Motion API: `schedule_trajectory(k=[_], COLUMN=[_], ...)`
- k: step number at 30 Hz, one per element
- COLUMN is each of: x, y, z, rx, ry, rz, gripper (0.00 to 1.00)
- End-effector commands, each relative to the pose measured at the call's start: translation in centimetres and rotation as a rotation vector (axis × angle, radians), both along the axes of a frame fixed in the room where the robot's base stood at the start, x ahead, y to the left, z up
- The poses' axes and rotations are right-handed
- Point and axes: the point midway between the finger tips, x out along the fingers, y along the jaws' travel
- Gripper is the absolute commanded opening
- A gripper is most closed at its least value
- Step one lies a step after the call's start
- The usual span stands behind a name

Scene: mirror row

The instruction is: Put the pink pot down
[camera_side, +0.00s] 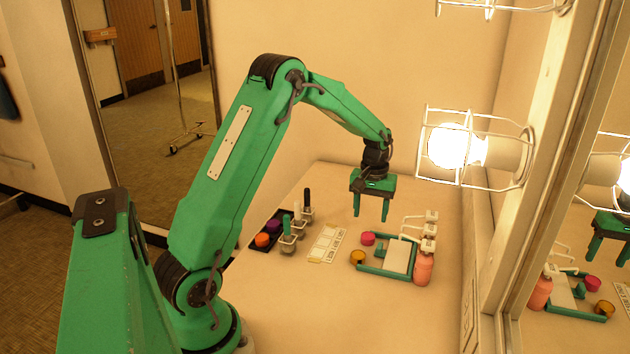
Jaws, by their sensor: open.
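The pink pot (368,239) is small and round and stands on the table at the upper left corner of a green-edged tray (385,270). I cannot tell whether it touches the tray. My gripper (370,211) is open and empty, pointing down. Its fingertips are above the pink pot, apart from it. The pink pot also shows in the mirror at the right, as does part of my gripper.
An amber pot (357,258) stands just left of the tray. A salmon pump bottle (423,268) and white pumps stand at its right. A white card (327,243), several brushes or bottles and a dark tray (262,245) lie left. A caged lamp (458,147) juts from the mirror frame.

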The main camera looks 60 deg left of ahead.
Motion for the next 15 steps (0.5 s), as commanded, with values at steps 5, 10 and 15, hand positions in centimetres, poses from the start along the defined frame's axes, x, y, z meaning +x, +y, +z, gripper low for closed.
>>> schedule_trajectory(k=[5,10,15], x=[0.0,0.0,0.0], y=[0.0,0.0,0.0], z=[2.8,4.6,5.3], rx=[0.001,0.001,0.000], ry=[-0.002,-0.002,0.000], rz=[0.000,0.000,0.000], gripper=[0.55,0.55,0.55])
